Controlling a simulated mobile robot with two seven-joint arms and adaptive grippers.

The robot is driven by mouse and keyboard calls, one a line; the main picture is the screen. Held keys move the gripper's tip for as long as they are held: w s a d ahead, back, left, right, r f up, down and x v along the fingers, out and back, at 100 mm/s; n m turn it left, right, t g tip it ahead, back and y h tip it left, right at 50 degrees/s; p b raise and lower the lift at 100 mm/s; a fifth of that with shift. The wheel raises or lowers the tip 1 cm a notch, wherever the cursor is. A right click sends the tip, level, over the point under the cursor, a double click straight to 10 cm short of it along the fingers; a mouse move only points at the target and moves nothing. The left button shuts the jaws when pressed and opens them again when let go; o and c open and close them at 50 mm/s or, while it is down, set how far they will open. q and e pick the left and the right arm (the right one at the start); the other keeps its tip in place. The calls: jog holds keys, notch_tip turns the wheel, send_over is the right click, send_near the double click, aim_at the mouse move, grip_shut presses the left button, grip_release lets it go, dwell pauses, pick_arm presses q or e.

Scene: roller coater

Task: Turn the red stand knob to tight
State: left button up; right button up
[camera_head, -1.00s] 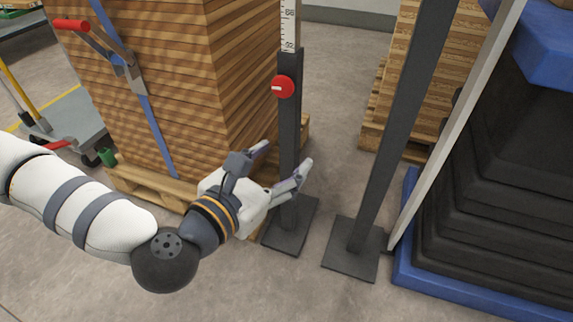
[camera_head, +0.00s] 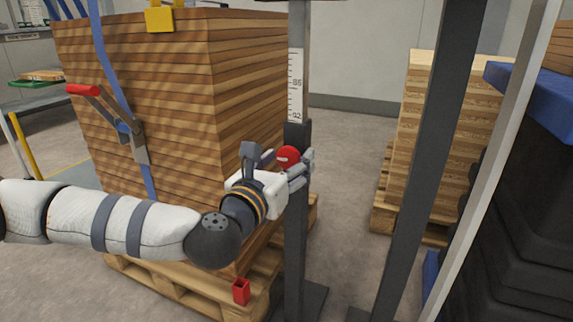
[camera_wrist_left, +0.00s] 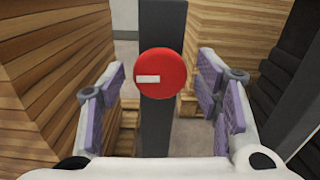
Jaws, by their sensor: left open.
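The red stand knob (camera_head: 288,157) is a round disc on the dark lower part of the upright stand (camera_head: 295,235). In the left wrist view the knob (camera_wrist_left: 161,73) faces me with a short white mark, left of centre and roughly horizontal. My left gripper (camera_head: 283,162) is at the knob's height. In the wrist view its two purple-padded fingers (camera_wrist_left: 160,92) are spread, one on each side of the knob, with gaps to it. Part of the knob is hidden by the gripper in the head view. My right gripper is not in view.
A tall strapped stack of boards (camera_head: 180,110) on a pallet stands close left of the stand. A second dark post (camera_head: 425,150) stands to the right. Another pallet stack (camera_head: 445,130) is behind. A scale (camera_head: 295,85) shows above the knob.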

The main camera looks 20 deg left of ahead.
pick_arm(q)
jog(key=c, duration=1.1)
jog(key=shift+m+p, duration=0.3)
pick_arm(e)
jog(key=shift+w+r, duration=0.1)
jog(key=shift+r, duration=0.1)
pick_arm(q)
jog(key=m+p, duration=0.1)
jog(key=m, duration=0.1)
jog(key=m+p, duration=0.2)
jog(key=shift+r+m, duration=0.2)
jog(key=shift+m, duration=0.2)
jog(key=m+p, duration=0.4)
jog(key=m, duration=0.1)
jog(key=shift+a, duration=0.1)
jog(key=m+p, duration=0.2)
jog(key=m, duration=0.2)
jog(key=shift+m+p, duration=0.3)
jog(key=shift+m, duration=0.1)
jog(key=shift+a+f+m+p, duration=0.15)
jog(key=shift+m+p, duration=0.75)
jog(key=shift+m, duration=0.7)
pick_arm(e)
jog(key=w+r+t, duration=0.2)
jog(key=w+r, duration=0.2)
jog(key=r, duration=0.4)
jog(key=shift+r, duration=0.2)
